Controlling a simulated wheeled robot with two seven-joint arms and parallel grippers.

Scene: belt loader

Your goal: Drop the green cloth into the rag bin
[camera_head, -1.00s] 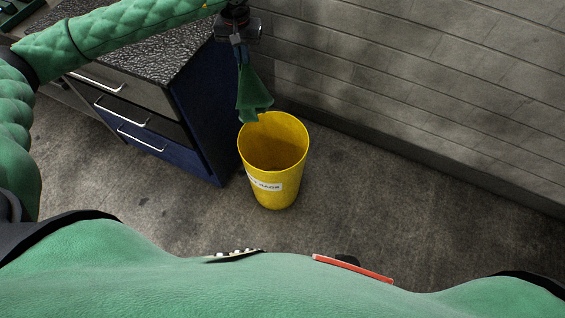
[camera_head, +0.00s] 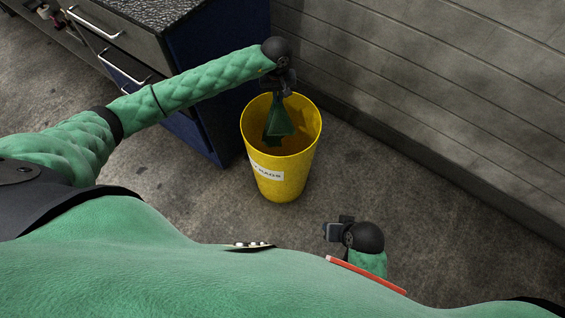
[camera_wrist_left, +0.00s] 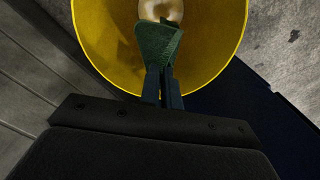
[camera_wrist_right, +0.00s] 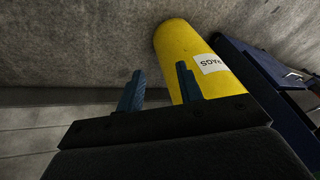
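The yellow rag bin (camera_head: 283,182) stands upright on the floor with a white label on its side. My left gripper (camera_head: 279,96) is at the bin's mouth, shut on the green cloth (camera_head: 279,122), which hangs down inside the rim. In the left wrist view the cloth (camera_wrist_left: 158,42) is pinched between the fingertips (camera_wrist_left: 163,72), with the bin's yellow inside around it and something pale at the bottom. My right gripper (camera_head: 330,231) is low, in front of the bin and to its right. In the right wrist view its fingers (camera_wrist_right: 158,84) are apart and empty, with the bin (camera_wrist_right: 182,48) beyond them.
A blue cabinet (camera_head: 196,85) with a dark speckled top and drawers stands close to the bin's left. A grey block wall (camera_head: 430,75) runs behind and to the right. The concrete floor (camera_head: 440,220) to the right of the bin is clear.

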